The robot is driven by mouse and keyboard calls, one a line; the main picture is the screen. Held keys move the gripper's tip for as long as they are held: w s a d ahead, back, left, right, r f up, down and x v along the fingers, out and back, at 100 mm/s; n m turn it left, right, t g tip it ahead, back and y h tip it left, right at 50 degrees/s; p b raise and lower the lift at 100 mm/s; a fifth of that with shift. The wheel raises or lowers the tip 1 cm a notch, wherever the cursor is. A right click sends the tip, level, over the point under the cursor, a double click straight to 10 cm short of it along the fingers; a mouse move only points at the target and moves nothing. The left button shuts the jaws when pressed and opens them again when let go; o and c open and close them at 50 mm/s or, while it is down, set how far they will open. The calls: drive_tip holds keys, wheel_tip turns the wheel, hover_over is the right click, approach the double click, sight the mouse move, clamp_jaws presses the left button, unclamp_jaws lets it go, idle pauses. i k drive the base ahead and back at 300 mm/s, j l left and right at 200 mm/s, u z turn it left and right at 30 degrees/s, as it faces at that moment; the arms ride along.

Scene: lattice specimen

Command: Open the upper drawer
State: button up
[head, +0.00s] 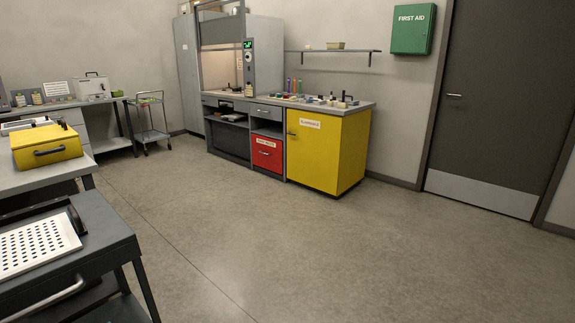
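A grey drawer front (266,112) with a small dark handle sits under the counter top, above the red bin front, and looks closed. I cannot tell which of these is the upper drawer. My gripper is not in view.
A yellow cabinet (327,151) and a red labelled bin (267,152) stand under the counter (340,108). A dark cart (105,240) with a perforated tray (38,246) and a bench with a yellow box (47,147) stand at left. Open floor (290,240) fills the middle.

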sight(266, 110)
drive_tip(key=i, duration=3.7)
drive_tip(key=i+l, duration=0.1)
drive_tip(key=i, duration=1.75)
drive_tip(key=i+u, duration=0.1)
drive_tip(key=i, duration=1.75)
